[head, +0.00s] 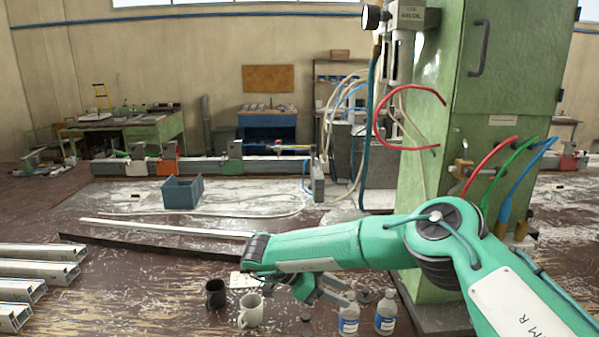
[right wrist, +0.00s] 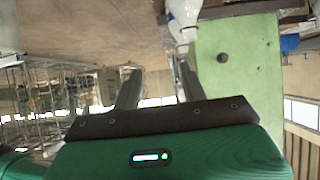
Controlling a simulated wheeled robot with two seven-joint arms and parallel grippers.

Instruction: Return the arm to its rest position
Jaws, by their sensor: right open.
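My right arm (head: 320,245) is green and reaches in from the lower right, its forearm stretched to the left across the front of the green cabinet. Its wrist is bent down, and the right gripper (head: 332,290) is low in the picture, around the mugs and bottles. In the right wrist view the two dark fingers (right wrist: 159,82) stand apart with nothing between them. My left gripper is not in the head view.
A black mug (head: 215,293), a white mug (head: 250,311) and two bottles (head: 348,314) (head: 386,312) stand close to the right gripper. The green cabinet (head: 507,100) rises behind the arm. Metal profiles (head: 35,270) lie at left; a blue bin (head: 183,194) stands farther back.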

